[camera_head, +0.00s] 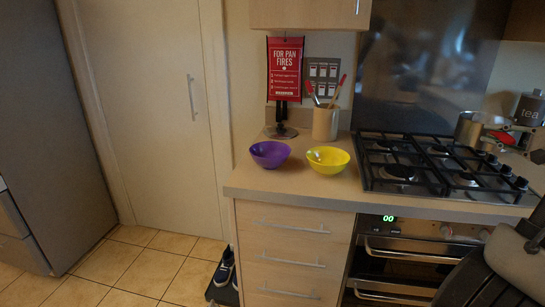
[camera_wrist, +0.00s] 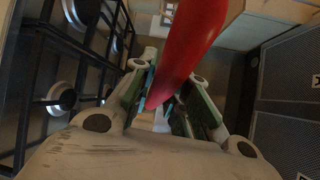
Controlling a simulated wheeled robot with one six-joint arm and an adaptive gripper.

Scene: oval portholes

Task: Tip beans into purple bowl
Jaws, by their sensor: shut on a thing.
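The purple bowl (camera_head: 270,154) stands upright on the counter's left part. A yellow bowl (camera_head: 328,160) stands close to its right, with something pale inside that is too small to make out. My gripper (camera_head: 499,137) is at the far right, above the hob and well away from both bowls. In the wrist view its fingers are closed around a red handle (camera_wrist: 187,45). A metal pan (camera_head: 468,129) shows just left of my gripper, above the back of the hob, and appears to belong to this handle. The pan's contents are hidden and no beans can be made out.
A black gas hob (camera_head: 400,178) fills the counter right of the bowls. A holder (camera_head: 325,123) with red-handled utensils stands behind the yellow bowl. A "tea" canister (camera_head: 530,108) is at the back right. Bare counter (camera_head: 290,186) lies in front of the bowls.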

